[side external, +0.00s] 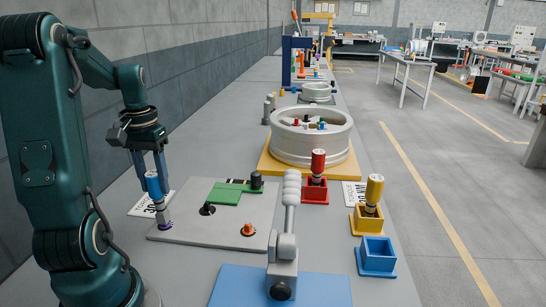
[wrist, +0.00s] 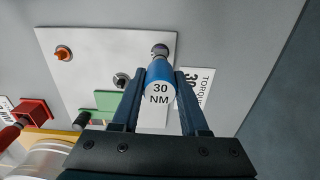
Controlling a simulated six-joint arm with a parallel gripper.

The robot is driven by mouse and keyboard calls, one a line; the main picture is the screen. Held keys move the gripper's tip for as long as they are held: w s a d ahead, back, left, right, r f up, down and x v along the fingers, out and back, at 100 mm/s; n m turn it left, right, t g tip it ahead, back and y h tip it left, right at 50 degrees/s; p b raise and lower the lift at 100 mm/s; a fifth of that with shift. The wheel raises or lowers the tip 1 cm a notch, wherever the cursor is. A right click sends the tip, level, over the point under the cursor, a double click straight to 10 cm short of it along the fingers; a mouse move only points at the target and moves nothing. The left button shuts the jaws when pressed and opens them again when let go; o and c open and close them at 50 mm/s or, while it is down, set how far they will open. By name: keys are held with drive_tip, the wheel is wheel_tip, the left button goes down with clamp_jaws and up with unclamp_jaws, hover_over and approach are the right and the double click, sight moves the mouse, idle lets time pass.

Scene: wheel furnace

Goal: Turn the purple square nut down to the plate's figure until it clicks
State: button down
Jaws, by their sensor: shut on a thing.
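My gripper (side external: 150,165) is shut on the blue torque driver (side external: 153,184), and its end cap reads "30 NM" in the wrist view (wrist: 159,93). The driver stands nearly upright, with its metal socket end down at the purple nut (side external: 165,226) at the near left of the grey plate (side external: 215,230). Only a little purple shows at the socket's foot; the rest of the nut is hidden. I cannot tell how deep the nut sits. A white torque card (wrist: 196,88) with a partly hidden figure starting with 3 lies beside the plate.
The grey plate also carries an orange nut (side external: 248,230), a black one (side external: 207,209) and a green bracket (side external: 226,194). A red driver (side external: 318,163) and a yellow driver (side external: 374,190) stand in boxes; the blue box (side external: 376,257) is empty. A lever (side external: 290,205) stands in front of a wheel (side external: 311,140).

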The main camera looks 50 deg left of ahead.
drive_tip(key=shift+f, duration=0.5)
drive_tip(key=shift+c, duration=1.7)
unclamp_jaws()
wheel_tip(320, 180, up, 5)
drive_tip(key=w+d+r+m+t+y, duration=0.1)
drive_tip(key=w+d+r+m, duration=0.15)
drive_tip(key=d, duration=0.25)
drive_tip(key=w+d+r+m+t, duration=0.1)
drive_tip(key=w+d+m, duration=0.15)
drive_tip(key=d, duration=0.35)
drive_tip(key=s+d+f+m+t, duration=0.1)
drive_tip(key=s+d, duration=0.1)
drive_tip(key=d, duration=0.4)
drive_tip(key=s+d+f+m+t+h, duration=0.1)
drive_tip(key=d+m+t, duration=0.1)
drive_tip(key=d, duration=0.4)
drive_tip(key=shift+s+d+f+m+t, duration=0.25)
drive_tip(key=shift+s+m+t, duration=0.05)
drive_tip(key=shift+s, duration=0.05)
